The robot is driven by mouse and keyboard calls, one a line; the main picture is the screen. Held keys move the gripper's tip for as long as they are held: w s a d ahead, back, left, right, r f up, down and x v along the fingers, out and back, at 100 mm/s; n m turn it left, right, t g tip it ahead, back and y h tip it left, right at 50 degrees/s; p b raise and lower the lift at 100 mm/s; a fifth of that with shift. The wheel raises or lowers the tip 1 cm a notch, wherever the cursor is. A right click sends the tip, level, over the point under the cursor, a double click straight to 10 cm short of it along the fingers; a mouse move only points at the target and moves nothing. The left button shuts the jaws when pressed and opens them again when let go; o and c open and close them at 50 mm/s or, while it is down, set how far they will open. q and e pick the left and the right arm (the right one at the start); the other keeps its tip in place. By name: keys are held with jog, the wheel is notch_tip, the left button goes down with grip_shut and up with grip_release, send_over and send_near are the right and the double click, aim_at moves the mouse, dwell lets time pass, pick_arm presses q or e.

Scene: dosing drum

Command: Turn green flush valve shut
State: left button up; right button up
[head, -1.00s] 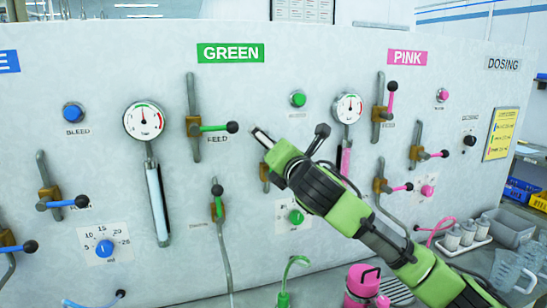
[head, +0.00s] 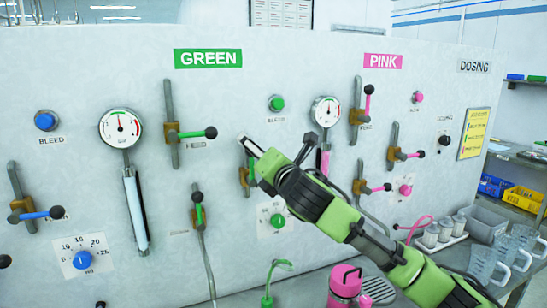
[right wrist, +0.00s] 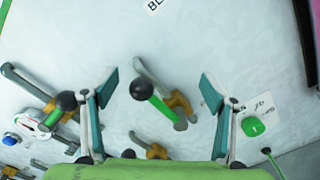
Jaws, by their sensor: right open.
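A green-handled valve lever with a black knob (right wrist: 143,92) shows in the right wrist view. It slants from the knob down right to a brass body and lies between my right gripper's spread fingers (right wrist: 160,92), with gaps on both sides. In the head view this valve (head: 245,178) is mostly hidden behind my right gripper (head: 264,152), below the green bleed button. Its label is hidden, so I cannot read whether it says flush. My right gripper is open and empty, close to the panel. My left gripper is not in view.
The green feed valve (head: 190,134) and a lower green valve (head: 198,208) stand left of my gripper. A green dial (head: 277,221) is below it. Pink valves (head: 398,154) are to the right. A pink bottle (head: 345,285) stands on the counter in front.

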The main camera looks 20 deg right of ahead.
jog(key=d+f+b, duration=0.3)
jog(key=d+f, duration=0.4)
jog(key=f, duration=0.2)
dwell(1.9)
jog(key=shift+w+f, duration=0.1)
jog(key=shift+f, duration=0.1)
